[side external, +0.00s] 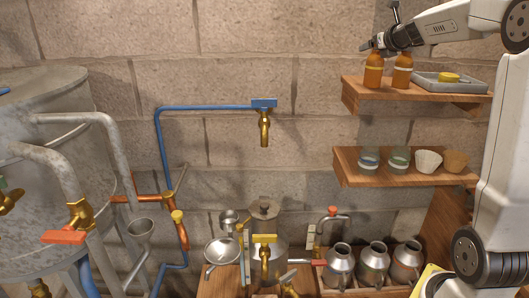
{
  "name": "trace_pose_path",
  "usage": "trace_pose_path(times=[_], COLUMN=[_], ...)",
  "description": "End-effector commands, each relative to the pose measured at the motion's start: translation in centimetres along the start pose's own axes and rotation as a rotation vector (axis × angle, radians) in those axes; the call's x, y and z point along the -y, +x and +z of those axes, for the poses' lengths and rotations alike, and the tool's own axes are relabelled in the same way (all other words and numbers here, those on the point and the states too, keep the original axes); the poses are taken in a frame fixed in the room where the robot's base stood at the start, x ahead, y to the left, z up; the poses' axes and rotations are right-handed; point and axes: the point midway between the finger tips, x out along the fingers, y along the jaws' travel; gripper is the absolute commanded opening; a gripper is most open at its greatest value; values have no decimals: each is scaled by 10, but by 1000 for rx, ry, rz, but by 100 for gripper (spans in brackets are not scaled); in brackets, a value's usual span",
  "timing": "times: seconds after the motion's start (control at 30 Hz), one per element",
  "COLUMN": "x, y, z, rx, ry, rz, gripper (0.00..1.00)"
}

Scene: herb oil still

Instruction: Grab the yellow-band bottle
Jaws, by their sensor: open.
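Two amber bottles stand upright on the upper wooden shelf (362,98). The left bottle (373,76) carries a band that looks yellow-orange. The right bottle (402,76) carries a paler, whitish band. My gripper (371,46) is open at the top of the left bottle, reaching in from the right. Its fingers are small and dark here and overlap the bottle's neck and cap, so I cannot tell whether they touch it. The left bottle stands on the shelf.
A grey tray (426,85) with a yellow item (448,77) sits right of the bottles. Below, a second shelf (352,178) holds jars and cups. Metal cans (373,263) stand lower down. A blue pipe (205,108) and tap (264,118) are left of the shelves.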

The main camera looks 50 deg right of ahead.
Motion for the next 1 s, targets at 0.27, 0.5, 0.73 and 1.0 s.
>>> trace_pose_path(times=[0.27, 0.5, 0.73, 1.0], x=[0, 0, 0, 0], y=[0, 0, 0, 0], z=[0, 0, 0, 0], rx=[0, 0, 0, 0], ry=[0, 0, 0, 1], rz=[0, 0, 0, 0], gripper=[79, 10, 0, 0])
